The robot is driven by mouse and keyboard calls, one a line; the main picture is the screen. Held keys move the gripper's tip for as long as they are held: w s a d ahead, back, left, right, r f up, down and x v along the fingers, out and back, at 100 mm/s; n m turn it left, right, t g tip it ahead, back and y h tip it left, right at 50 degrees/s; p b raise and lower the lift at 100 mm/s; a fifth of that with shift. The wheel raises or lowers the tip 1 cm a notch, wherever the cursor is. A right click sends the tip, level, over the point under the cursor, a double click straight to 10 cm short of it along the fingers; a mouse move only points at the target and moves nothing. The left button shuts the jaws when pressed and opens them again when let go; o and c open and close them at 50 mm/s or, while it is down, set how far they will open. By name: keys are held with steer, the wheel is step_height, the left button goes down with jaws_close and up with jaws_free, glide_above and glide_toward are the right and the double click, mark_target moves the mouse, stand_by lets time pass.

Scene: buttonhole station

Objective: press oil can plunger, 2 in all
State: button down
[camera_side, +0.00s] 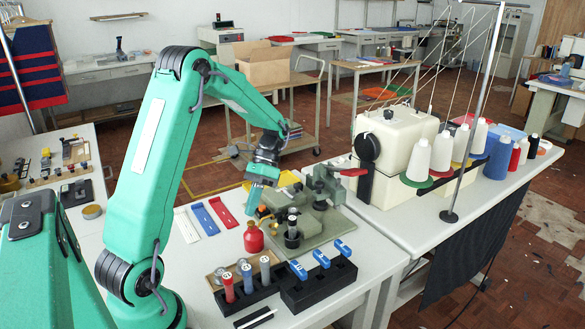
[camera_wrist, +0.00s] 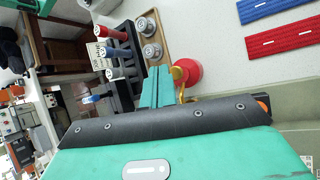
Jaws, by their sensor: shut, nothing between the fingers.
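A red oil can (camera_side: 254,239) stands upright on the white table, left of the green-grey machine base. In the wrist view the oil can (camera_wrist: 191,72) shows as a red round shape just right of my fingertips, with a brass-coloured part beside it. My gripper (camera_side: 252,208) is above the oil can, pointing down, its fingers closed together with nothing between them. The wrist view also shows the closed green fingers (camera_wrist: 158,82). I cannot tell whether the fingertips touch the can's top. The plunger itself is not clearly visible.
A black rack (camera_side: 318,284) with blue-topped pieces and several red, blue and grey cylinders stand in front. Flat white, blue and red strips (camera_side: 209,219) lie behind left. A green base with a clamp machine (camera_side: 302,212) is close on the right.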

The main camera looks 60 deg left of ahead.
steer(key=shift+r, duration=2.05)
stand_by(1.1)
step_height(320, 180, up, 4)
steer(key=shift+a+f, duration=0.1)
steer(key=shift+f, duration=0.1)
stand_by(0.4)
steer(key=shift+f, duration=4.3)
steer(key=shift+f, duration=0.45)
